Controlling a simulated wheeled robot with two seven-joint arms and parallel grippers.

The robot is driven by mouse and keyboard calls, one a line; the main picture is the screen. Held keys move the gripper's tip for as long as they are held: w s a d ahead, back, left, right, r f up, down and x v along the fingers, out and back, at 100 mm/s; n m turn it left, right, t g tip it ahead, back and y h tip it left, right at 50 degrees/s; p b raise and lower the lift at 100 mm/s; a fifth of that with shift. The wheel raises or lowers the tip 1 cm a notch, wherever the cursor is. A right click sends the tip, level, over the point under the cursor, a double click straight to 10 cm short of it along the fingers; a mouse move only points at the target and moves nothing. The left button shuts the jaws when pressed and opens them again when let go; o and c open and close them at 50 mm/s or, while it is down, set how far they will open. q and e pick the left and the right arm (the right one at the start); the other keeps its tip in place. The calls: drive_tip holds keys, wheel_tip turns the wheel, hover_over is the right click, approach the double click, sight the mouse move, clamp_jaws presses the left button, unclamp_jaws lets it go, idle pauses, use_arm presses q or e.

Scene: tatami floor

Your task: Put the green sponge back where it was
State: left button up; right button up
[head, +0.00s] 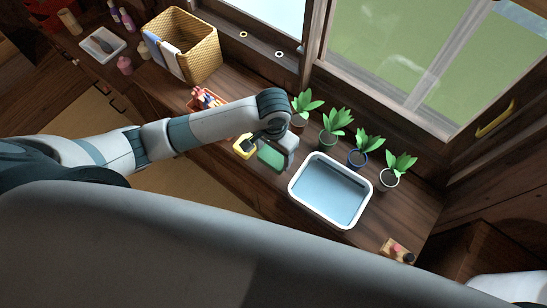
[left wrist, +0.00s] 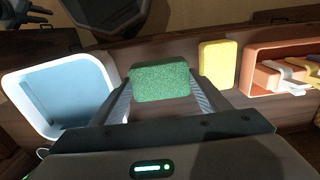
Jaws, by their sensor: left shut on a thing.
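The green sponge (left wrist: 160,83) is between the two fingers of my left gripper (left wrist: 160,95) in the left wrist view, and the gripper is shut on it. In the head view the green sponge (head: 271,155) shows under my left gripper (head: 272,145), above the wooden counter. I cannot tell how high it is held. A yellow sponge (head: 243,147) lies just left of it on the counter, and this yellow sponge shows to the right in the left wrist view (left wrist: 219,65).
A white basin (head: 293,187) with a blue inside stands right of the gripper. Several potted plants (head: 336,125) line the window side. An orange bin (left wrist: 252,65) with clothespin-like items is beyond the yellow sponge.

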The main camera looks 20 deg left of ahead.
sight(273, 156)
use_arm(q)
drive_tip(key=shift+f+p, duration=0.85)
drive_tip(key=shift+f, duration=1.1)
drive_tip(key=o, duration=1)
drive_tip(key=shift+f, duration=0.1)
drive_tip(key=shift+c, duration=0.2)
drive_tip(key=shift+r, duration=0.2)
